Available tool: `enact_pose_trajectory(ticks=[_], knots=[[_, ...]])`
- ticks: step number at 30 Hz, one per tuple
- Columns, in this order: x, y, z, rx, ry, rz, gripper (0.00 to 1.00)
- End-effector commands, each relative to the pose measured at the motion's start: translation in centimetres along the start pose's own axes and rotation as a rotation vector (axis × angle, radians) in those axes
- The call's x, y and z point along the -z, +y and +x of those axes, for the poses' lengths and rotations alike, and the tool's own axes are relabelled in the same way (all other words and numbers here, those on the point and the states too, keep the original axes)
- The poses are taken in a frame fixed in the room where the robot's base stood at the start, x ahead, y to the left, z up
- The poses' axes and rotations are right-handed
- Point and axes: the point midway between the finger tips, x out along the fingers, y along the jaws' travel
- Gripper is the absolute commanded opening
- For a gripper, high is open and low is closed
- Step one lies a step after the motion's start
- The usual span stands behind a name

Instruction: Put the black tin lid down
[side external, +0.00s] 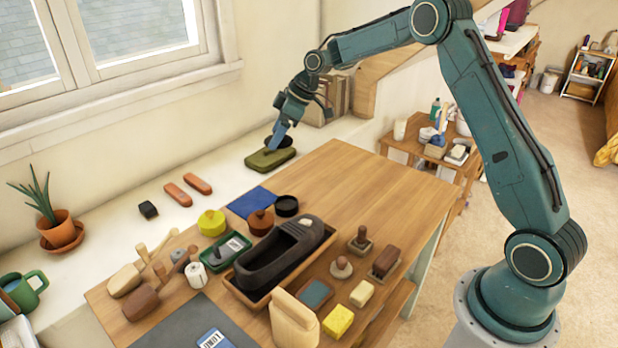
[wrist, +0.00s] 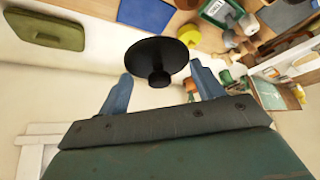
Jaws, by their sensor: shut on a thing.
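The black tin lid (wrist: 158,58) is a dark disc with a knob, seen between the blue fingertips of my gripper (wrist: 161,70) in the wrist view. The fingertips are at opposite sides of its rim, and the knob points toward the camera. In the side view my gripper (side external: 277,136) holds the lid (side external: 284,142) over the sill, just above or behind a green case (side external: 270,159). Whether the lid touches the case cannot be told. A small round black tin (side external: 287,206) stands on the wooden table, well below my gripper in the picture.
The wooden table (side external: 365,180) has a large bare area at its far end. A blue cloth (side external: 252,202), a yellow tin (side external: 211,222) and a dark shoe (side external: 280,252) crowd its nearer part. Two orange-brown cases (side external: 178,194) and a black block (side external: 148,210) lie on the pale sill.

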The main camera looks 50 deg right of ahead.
Motion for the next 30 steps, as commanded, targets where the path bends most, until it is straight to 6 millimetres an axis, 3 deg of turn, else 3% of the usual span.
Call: enact_pose_trajectory(ticks=[16, 30], knots=[[6.0, 2.5, 5.1, -0.280, 0.000, 0.485, 0.45], [7.2, 2.8, 5.9, -0.346, -0.001, 0.605, 0.45]])
